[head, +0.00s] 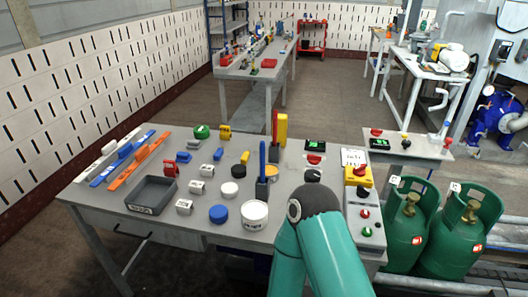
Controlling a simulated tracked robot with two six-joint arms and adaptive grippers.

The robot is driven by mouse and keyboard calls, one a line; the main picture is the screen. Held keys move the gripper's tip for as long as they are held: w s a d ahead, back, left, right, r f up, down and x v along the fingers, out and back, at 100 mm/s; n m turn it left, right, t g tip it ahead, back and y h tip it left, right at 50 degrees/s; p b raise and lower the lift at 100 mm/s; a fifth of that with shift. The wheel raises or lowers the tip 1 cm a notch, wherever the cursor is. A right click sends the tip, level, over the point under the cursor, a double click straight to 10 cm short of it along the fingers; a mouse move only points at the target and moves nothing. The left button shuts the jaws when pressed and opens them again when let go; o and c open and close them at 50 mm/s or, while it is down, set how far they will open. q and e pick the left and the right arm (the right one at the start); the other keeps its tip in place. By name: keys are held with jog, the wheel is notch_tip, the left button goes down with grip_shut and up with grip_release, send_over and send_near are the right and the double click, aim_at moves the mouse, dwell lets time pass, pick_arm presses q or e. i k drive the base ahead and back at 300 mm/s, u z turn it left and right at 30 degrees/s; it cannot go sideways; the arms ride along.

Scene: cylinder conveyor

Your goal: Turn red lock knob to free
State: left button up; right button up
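Several red knobs show, and I cannot tell which one is the lock knob. One red knob (361,169) sits on top of a yellow box (357,181) at the table's right side. Another red knob (364,213) is on a pale control panel (352,222) at the right front edge, above a green knob (366,231). Whether any is turned to free is too small to read. A teal link of one of my arms with a dark rounded end rises from the bottom, just left of the panel. No gripper fingers show.
The grey table (130,213) holds a dark tray (152,195), several small blocks, round lids and upright blue, red and yellow pieces. Two green gas cylinders (404,229) stand right of it. A second bench (240,69) stands behind, with open floor between.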

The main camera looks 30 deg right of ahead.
aim_at(314, 160)
jog(key=z, duration=0.2)
jog(key=i, duration=0.25)
jog(key=u, duration=2.45)
jog(key=k, duration=2)
jog(key=z, duration=1.15)
jog(key=k, duration=0.7)
jog(key=z, duration=0.35)
